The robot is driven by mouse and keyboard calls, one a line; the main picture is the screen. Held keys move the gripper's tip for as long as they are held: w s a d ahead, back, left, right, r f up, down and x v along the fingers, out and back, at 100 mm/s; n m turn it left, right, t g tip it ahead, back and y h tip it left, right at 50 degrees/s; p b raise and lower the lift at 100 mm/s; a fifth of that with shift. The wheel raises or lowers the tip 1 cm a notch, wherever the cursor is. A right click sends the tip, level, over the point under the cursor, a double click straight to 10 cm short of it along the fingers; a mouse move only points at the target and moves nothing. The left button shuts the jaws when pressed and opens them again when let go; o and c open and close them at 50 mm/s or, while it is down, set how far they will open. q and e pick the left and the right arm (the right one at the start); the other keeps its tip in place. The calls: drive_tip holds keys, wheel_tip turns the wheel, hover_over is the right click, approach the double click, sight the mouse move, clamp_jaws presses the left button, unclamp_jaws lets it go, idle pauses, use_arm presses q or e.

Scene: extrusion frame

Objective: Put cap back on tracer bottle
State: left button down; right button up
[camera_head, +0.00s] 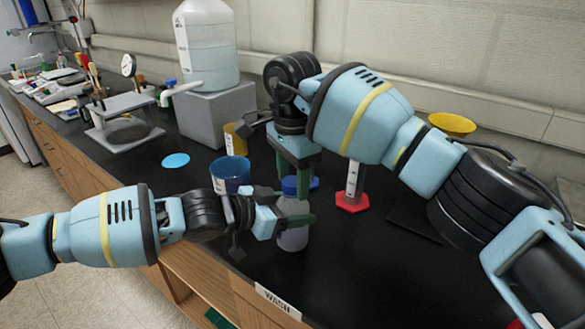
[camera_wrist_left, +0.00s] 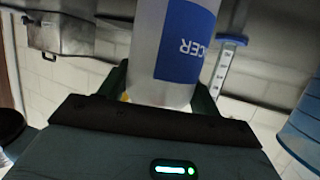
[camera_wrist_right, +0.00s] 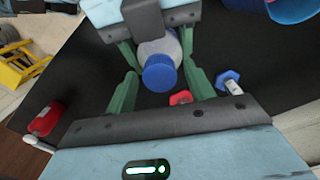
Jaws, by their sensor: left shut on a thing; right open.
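The tracer bottle (camera_head: 293,236) is pale and upright at the front of the black bench. My left gripper (camera_head: 284,212) is shut on its body; the left wrist view shows the bottle (camera_wrist_left: 150,45) with its blue label between the fingers. The blue cap (camera_head: 290,187) sits at the bottle's top; whether it is screwed tight I cannot tell. My right gripper (camera_head: 293,176) points down above the bottle, open. In the right wrist view the cap (camera_wrist_right: 158,74) lies between its fingers (camera_wrist_right: 160,92), with gaps on both sides.
A blue cup (camera_head: 230,172) stands left of the bottle, a red-based cylinder (camera_head: 352,200) right of it. A carboy (camera_head: 208,45) on a grey block (camera_head: 212,115) and a yellow cup (camera_head: 237,140) are behind. The WASH label (camera_head: 278,300) marks the front edge.

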drive_tip(key=c, duration=1)
drive_tip(key=m, duration=0.9)
drive_tip(key=shift+m, duration=0.3)
drive_tip(key=m, duration=1.1)
drive_tip(key=o, duration=1.1)
drive_tip(key=shift+o, duration=0.2)
wheel_tip(320, 180, up, 12)
